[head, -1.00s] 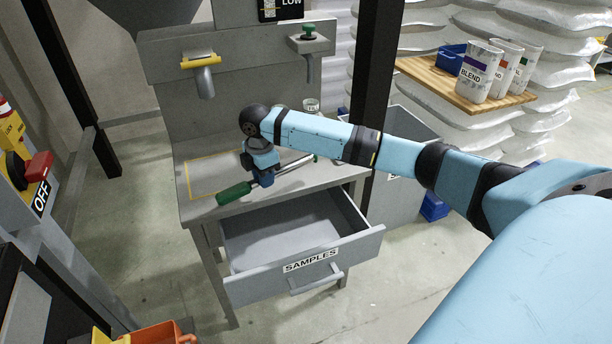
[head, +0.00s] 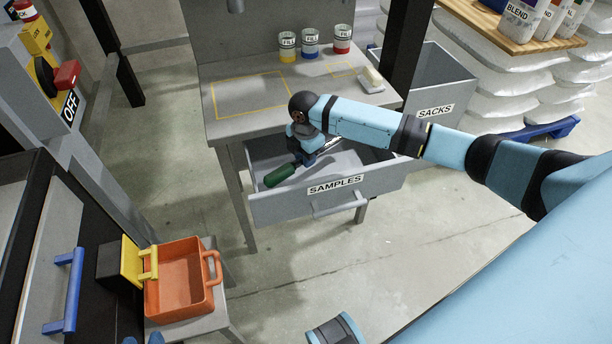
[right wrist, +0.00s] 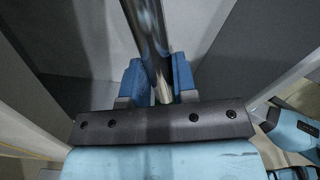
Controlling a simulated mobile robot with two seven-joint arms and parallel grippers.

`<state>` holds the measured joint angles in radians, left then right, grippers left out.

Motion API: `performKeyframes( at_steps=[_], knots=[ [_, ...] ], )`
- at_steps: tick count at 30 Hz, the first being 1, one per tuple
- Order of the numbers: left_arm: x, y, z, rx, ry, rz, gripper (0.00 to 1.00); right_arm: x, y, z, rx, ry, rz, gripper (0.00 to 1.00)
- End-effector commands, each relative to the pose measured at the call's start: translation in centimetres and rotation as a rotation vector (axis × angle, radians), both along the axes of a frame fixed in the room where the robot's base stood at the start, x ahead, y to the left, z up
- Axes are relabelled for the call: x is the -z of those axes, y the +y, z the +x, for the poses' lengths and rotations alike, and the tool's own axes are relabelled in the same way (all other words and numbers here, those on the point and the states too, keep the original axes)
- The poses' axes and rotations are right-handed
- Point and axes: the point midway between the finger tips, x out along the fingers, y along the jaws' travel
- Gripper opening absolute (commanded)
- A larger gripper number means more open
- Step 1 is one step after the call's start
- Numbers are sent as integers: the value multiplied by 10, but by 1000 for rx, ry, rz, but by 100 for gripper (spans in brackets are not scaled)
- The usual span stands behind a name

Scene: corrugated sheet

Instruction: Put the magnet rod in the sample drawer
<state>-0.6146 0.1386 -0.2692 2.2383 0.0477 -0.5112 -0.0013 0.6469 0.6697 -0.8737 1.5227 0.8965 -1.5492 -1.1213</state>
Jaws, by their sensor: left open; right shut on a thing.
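The magnet rod has a green handle (head: 279,175) and a shiny metal shaft, which shows large in the right wrist view (right wrist: 147,38). My right gripper (head: 307,160) is shut on the rod; in the right wrist view its blue fingers (right wrist: 158,82) close around it from both sides. The rod lies across the opening of the sample drawer (head: 285,207), which is pulled out and labelled SAMPLES. I cannot tell whether the rod touches the drawer floor. Two blue tips of my left gripper (head: 142,340) show, apart, at the bottom edge.
The grey table (head: 235,125) above the drawer carries several FILL jars (head: 311,43) and a pale block (head: 372,79). A grey SACKS bin (head: 455,85) stands to the right.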

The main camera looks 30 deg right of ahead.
Motion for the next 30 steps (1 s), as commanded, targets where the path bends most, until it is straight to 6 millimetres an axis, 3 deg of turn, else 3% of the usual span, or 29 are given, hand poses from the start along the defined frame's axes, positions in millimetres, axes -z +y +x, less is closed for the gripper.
performKeyframes(
  at_steps=[3,10,17,22,29,30],
  knots=[
    [1,0,0,2,-8,-6,43,22,-1,1,1,-2,-1,0],
    [-1,0,1,3,-17,-10,43,37,0,1,1,-2,-1,0],
    [1,-4,2,7,-42,-32,43,72,0,0,1,0,0,0],
    [-14,-7,8,13,-85,-45,43,73,-1,1,1,-2,-1,0],
    [-18,-6,11,16,-94,-39,43,76,-1,1,1,-1,-1,0],
    [-17,-6,11,17,-91,-38,43,76,-1,0,1,-1,-1,33]
  ],
)
